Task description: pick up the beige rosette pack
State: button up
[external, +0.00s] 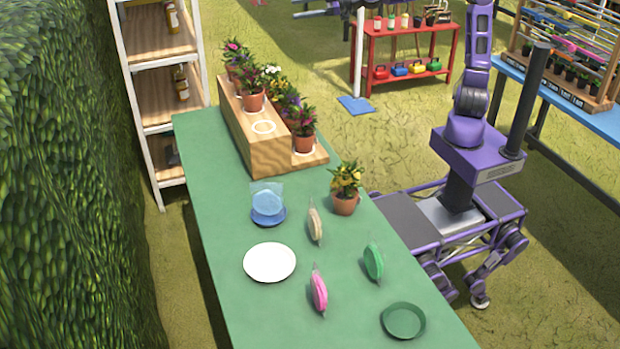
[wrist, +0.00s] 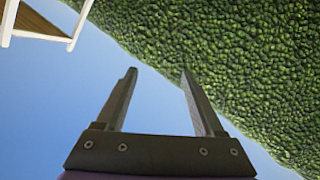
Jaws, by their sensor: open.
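The beige rosette pack (external: 316,224) stands on edge on the green table (external: 220,235), between the blue dish and the potted yellow flower. A pink pack (external: 319,292) and a green pack (external: 374,262) stand nearer the front. A blue pack (external: 267,201) is on the blue dish (external: 268,216). My gripper (wrist: 158,85) is open and empty in the wrist view, with sky and hedge behind it. In the external view my arm rises out of the top of the picture and the gripper is out of frame.
A white plate (external: 270,262) and a dark green dish (external: 403,320) lie on the table. A potted yellow flower (external: 345,190) stands right of the beige pack. A wooden stepped stand (external: 243,130) with several flowerpots fills the far end. A hedge (external: 75,170) borders the left.

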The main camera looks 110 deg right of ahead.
jog(key=w+r+n+t+h, duration=0.15)
jog(key=w+r+h, duration=0.25)
jog(key=r, duration=0.5)
jog(key=w+a+f+m+y+b, duration=0.1)
jog(key=w+a+f+y, duration=0.1)
jog(key=w+a, duration=0.35)
jog(key=w+a+f+m+y, duration=0.1)
jog(key=w+a+f+y, duration=0.15)
jog(key=a, duration=0.55)
jog(key=w+a+f+m+g+y, duration=0.35)
jog(key=a+f, duration=0.25)
jog(key=f, duration=0.3)
jog(key=m+g+y+b, duration=0.2)
jog(key=m+g+y, duration=1)
jog(key=m+y, duration=0.4)
send_near(315, 213)
jog(key=shift+h, duration=0.3)
jog(key=b+x, duration=0.1)
jog(key=x, duration=0.9)
jog(key=shift+a+r, duration=0.1)
jog(key=shift+a, duration=0.25)
